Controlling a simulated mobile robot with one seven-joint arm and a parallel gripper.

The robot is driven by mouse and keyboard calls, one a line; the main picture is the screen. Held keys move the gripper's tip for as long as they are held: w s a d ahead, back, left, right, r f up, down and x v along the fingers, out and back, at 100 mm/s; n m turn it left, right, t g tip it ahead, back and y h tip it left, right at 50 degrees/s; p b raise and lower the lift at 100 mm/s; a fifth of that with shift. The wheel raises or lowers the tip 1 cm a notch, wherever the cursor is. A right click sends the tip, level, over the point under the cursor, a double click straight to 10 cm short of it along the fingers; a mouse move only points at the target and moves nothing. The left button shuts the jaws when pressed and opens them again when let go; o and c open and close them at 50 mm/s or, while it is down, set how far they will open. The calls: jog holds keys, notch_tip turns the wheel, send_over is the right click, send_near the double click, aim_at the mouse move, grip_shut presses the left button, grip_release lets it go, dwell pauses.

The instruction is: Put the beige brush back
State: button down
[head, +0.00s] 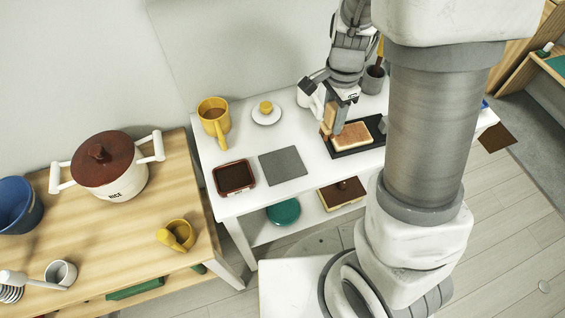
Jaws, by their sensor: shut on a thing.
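My gripper (340,116) points down over the right part of the white table and is shut on a tan, upright object, which looks like the beige brush (330,113). A reddish-brown part shows at the object's lower end. It is beside the left end of a black tray (343,153). A beige block with a brown edge (352,136) lies on that tray. Whether the held object touches the tray or table cannot be told. My fingers hide part of it.
On the white table are a yellow mug (214,120), a white saucer with a yellow item (266,113), a grey mat (283,165) and a dark red dish (234,178). A grey cup (373,79) stands behind. A rice pot (110,175) stands on the wooden table at left.

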jog(key=shift+s+r+m, duration=0.1)
jog(key=shift+m, duration=0.3)
jog(key=shift+s+a+f, duration=0.2)
jog(key=shift+a+f, duration=1.55)
jog(key=shift+a, duration=0.2)
jog(key=shift+s+a+f, duration=0.2)
jog(key=shift+a+f, duration=1.6)
jog(key=shift+a, duration=0.1)
jog(key=shift+s+a+f, duration=0.2)
jog(key=shift+a+f, duration=1.55)
jog(key=shift+a, duration=0.2)
jog(key=shift+f, duration=0.1)
jog(key=shift+f, duration=0.15)
jog(key=shift+c, duration=2.1)
grip_release()
jog(key=shift+b, duration=0.45)
